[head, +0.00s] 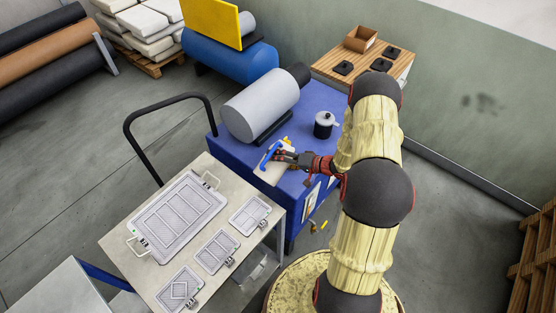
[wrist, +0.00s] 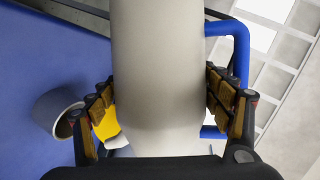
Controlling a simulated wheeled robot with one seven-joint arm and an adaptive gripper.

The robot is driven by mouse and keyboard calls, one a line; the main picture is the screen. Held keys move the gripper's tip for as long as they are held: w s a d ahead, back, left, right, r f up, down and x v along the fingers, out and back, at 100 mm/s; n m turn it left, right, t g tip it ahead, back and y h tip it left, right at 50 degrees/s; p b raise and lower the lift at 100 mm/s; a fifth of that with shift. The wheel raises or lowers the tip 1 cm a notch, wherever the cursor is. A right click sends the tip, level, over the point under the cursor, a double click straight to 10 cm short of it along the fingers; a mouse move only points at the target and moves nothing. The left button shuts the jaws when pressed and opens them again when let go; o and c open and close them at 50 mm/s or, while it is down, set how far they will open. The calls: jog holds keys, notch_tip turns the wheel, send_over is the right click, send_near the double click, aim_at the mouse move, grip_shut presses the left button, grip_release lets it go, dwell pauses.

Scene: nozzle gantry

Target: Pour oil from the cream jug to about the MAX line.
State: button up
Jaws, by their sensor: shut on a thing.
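My gripper (wrist: 160,110) is shut on the cream jug (wrist: 158,70), its fingers on both sides of the smooth pale body. A blue handle (wrist: 240,60) shows to the right of the jug in the wrist view. In the head view my gripper (head: 284,156) is at the front of the blue cabinet (head: 308,103), by a blue bar and a pale shape. A dark pot with a pale top (head: 323,125) stands behind it on the cabinet. I cannot make out a MAX line or any oil level.
A large grey cylinder (head: 258,105) lies on the cabinet. A cart (head: 125,240) with metal plates stands front left. A wooden-topped unit (head: 335,60) is behind. In the wrist view a grey cup-like part (wrist: 52,108) and a yellow piece (wrist: 106,125) are near the jug.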

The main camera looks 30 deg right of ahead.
jog(key=shift+s+a+f+n+h+b, duration=0.15)
jog(key=shift+f+n+h+b, duration=0.15)
jog(key=shift+f+n+b, duration=0.25)
jog(key=shift+w+a+f+n+h+b, duration=0.15)
jog(key=shift+f+n+h+b, duration=0.2)
jog(key=shift+f+b, duration=0.35)
jog(key=shift+s+r, duration=0.1)
jog(key=shift+r, duration=0.05)
jog(key=shift+r+h+p, duration=0.25)
jog(key=shift+r+p, duration=0.15)
